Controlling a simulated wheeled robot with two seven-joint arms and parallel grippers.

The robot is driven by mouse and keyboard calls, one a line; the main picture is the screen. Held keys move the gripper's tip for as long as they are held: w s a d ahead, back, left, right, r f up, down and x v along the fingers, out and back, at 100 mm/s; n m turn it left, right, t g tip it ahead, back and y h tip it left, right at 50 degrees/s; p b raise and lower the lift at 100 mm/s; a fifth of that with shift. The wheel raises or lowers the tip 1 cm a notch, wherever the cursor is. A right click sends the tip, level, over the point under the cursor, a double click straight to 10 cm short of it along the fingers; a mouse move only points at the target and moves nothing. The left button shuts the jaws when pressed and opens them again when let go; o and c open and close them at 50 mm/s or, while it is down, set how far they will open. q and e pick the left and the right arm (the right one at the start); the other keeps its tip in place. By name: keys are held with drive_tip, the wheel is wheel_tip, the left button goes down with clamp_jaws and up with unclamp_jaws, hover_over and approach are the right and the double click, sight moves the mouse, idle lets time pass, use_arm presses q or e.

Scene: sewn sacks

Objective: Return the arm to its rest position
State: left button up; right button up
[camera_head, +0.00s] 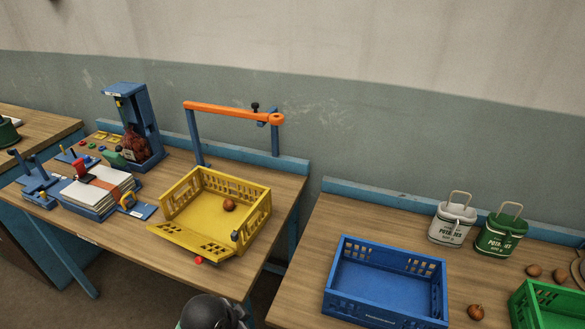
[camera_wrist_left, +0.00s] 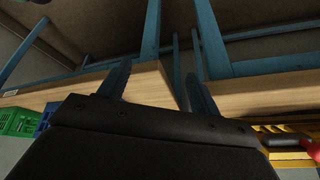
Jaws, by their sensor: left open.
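My left gripper shows in the wrist view (camera_wrist_left: 158,70) with its two dark fingers spread apart and nothing between them. The wooden table edge lies behind the fingers in that view, and I cannot tell the distance to it. In the head view a dark rounded part of my arm shows at the bottom edge, in front of the gap between the two tables, and its fingers cannot be made out. My right gripper is in neither view.
A yellow crate (camera_head: 190,238) holding a brown potato (camera_head: 229,204) stands on the left table. A blue press (camera_head: 150,125) holds a red-brown sack (camera_head: 135,145). A blue crate (camera_head: 385,285), a green crate (camera_head: 560,305) and two potato tins stand on the right table.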

use_arm(q)
drive_tip(key=s+a+f+n+y, duration=0.3)
drive_tip(key=s+a+n, duration=0.5)
drive_tip(key=s+a, duration=0.25)
wheel_tip(320, 180, down, 23)
drive_tip(key=w+d+g, duration=0.1)
drive_tip(key=w+d, duration=0.1)
drive_tip(key=s+f, duration=0.4)
drive_tip(key=f, duration=0.9)
drive_tip(key=s+f+g, duration=0.1)
drive_tip(key=s+f, duration=0.4)
drive_tip(key=f, duration=0.8)
drive_tip(key=shift+d+f+b, duration=0.15)
drive_tip(key=shift+d+b, duration=0.15)
drive_tip(key=shift+b, duration=0.05)
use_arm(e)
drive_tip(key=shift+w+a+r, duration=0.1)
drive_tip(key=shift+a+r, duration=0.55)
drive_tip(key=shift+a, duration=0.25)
